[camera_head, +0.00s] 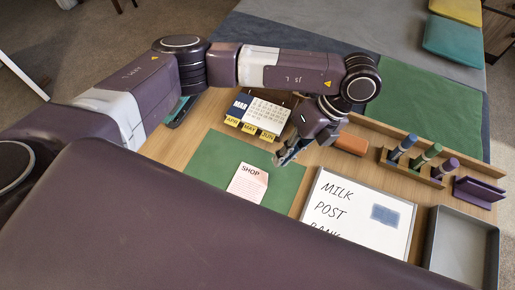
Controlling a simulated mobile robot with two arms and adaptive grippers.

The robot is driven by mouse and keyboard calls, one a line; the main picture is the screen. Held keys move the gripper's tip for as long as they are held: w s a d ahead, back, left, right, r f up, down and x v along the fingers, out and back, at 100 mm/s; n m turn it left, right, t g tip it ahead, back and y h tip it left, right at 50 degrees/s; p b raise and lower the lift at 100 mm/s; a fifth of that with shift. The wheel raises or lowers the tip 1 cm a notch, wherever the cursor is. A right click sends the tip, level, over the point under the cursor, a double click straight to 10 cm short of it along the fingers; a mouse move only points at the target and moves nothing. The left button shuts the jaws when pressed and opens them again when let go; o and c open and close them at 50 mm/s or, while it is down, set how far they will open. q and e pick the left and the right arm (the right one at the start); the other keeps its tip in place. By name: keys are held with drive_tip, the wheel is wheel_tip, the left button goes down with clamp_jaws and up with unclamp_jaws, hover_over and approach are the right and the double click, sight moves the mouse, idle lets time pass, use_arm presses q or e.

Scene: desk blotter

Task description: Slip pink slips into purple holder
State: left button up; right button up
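A pink slip (248,185) headed SHOP lies on the green blotter (208,164), and no other pink slip shows clearly. The small purple holder (478,194) stands at the right side of the desk, beside the marker rack, and I see no slip in it. My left gripper (284,158) points down above the upper right part of the blotter, up and to the right of the pink slip and apart from it. Its fingers are small and partly dark here, so their opening is unclear. My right gripper is not in view.
A whiteboard (345,214) reading MILK, POST lies right of the blotter. A calendar (262,112), an orange block (352,144), a wooden rack (400,167) with blue, green and purple markers, and a grey tray (460,250) stand around. My own body hides the lower left.

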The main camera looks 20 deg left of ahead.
sight(266, 173)
use_arm(q)
drive_tip(key=shift+x, duration=1.1)
drive_tip(key=x, duration=0.4)
drive_tip(key=shift+w+a+f+p, duration=0.15)
drive_tip(key=shift+a+p, duration=0.1)
drive_tip(key=shift+p, duration=0.15)
drive_tip(key=shift+a+f, duration=0.2)
drive_tip(key=shift+f, duration=0.35)
drive_tip(key=shift+c, duration=0.9)
clamp_jaws()
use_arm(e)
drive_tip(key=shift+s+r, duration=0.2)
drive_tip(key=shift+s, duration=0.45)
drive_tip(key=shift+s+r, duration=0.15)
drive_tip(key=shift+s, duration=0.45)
use_arm(q)
drive_tip(key=shift+r, duration=0.1)
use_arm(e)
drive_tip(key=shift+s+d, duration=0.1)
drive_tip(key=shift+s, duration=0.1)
